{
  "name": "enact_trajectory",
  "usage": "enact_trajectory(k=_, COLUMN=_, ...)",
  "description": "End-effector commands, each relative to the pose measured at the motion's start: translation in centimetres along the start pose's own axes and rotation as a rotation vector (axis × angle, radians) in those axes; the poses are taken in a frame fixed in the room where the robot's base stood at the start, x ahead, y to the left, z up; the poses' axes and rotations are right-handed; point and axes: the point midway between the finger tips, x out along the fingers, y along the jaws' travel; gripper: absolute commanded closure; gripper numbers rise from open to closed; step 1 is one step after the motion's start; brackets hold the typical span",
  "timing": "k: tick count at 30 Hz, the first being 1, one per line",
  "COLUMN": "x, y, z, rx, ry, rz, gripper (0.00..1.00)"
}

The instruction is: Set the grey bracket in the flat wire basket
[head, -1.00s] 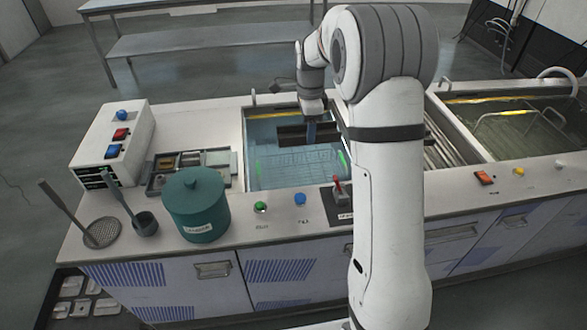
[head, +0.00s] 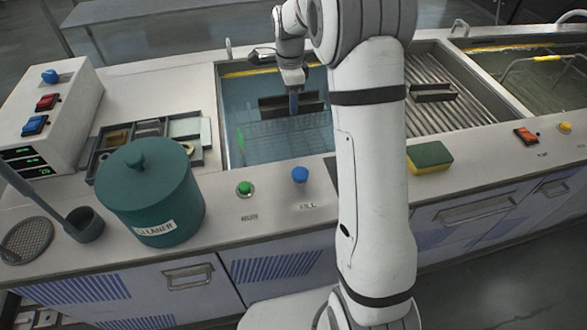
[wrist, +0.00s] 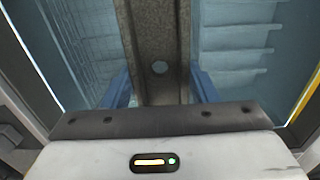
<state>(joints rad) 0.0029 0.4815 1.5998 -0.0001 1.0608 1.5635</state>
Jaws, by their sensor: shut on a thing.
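My gripper (head: 293,102) is over the left, water-filled tank (head: 222,120) and is shut on the grey bracket (head: 272,106). In the wrist view the bracket (wrist: 160,30) is a long mottled channel with a round hole, between the blue fingers of my gripper (wrist: 162,88). The flat wire basket (head: 278,130) shows faintly as a pale grid under the water, below and in front of the bracket. Its wires also show blurred in the wrist view (wrist: 85,45). I cannot tell whether the bracket touches the water or the basket.
A similar dark bracket (head: 433,93) lies on the ribbed drainboard (head: 450,118) right of my arm. A green-yellow sponge (head: 430,157), a teal lidded pot (head: 150,195), a parts tray (head: 207,140) and green and blue buttons (head: 300,174) line the counter. Another tank (head: 560,80) stands far right.

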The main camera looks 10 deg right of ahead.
Motion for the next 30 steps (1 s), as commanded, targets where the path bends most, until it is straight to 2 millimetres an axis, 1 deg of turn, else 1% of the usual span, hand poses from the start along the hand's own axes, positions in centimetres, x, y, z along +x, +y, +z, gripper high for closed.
enact_trajectory(k=1, x=2.1, y=0.0, z=0.0, rx=0.000, ry=0.000, rz=-0.002, gripper=0.85)
enact_trajectory(k=3, x=3.0, y=-0.1, z=0.0, rx=-0.001, ry=0.000, rz=-0.002, gripper=0.85)
enact_trajectory(k=6, x=4.0, y=-0.1, z=0.0, rx=-0.001, ry=0.000, rz=-0.003, gripper=0.85)
enact_trajectory(k=11, x=4.7, y=0.0, z=0.0, rx=0.000, ry=0.000, rz=-0.002, gripper=0.85)
enact_trajectory(k=13, x=5.4, y=0.0, z=0.0, rx=0.000, ry=0.000, rz=0.000, gripper=0.85)
enact_trajectory(k=19, x=8.6, y=0.0, z=0.0, rx=0.000, ry=0.000, rz=0.001, gripper=0.85)
enact_trajectory(k=26, x=10.8, y=0.0, z=-0.1, rx=0.001, ry=0.000, rz=0.001, gripper=0.85)
enact_trajectory(k=30, x=13.1, y=0.0, z=-0.1, rx=0.001, ry=0.000, rz=0.001, gripper=0.85)
